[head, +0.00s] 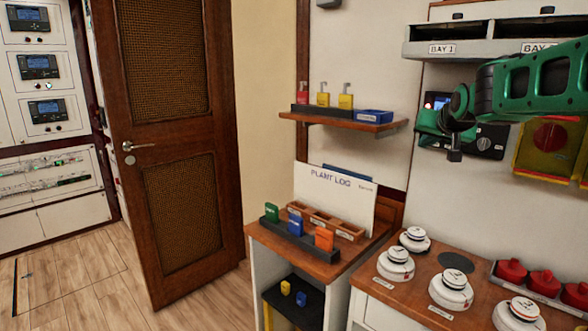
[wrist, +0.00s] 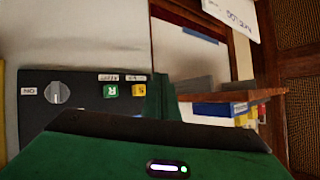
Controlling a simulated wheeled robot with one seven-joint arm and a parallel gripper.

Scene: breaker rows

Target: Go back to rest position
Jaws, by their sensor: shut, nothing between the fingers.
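My gripper (head: 454,148) is at the end of my green arm at the upper right of the head view. Its dark fingers point down and are shut with nothing between them. It hangs in the air in front of the wall, beside a dark control panel (head: 483,142) with a knob. The panel also shows in the wrist view (wrist: 85,92), with a grey knob, a green button and a yellow button.
A wooden shelf (head: 350,124) with padlocks and a blue bin (head: 374,116) is left of my gripper. Below are a cabinet with coloured blocks and a counter (head: 385,290) with white round devices and red ones. A yellow-framed box (head: 552,150) is on the right wall. Floor (head: 90,280) is clear at left.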

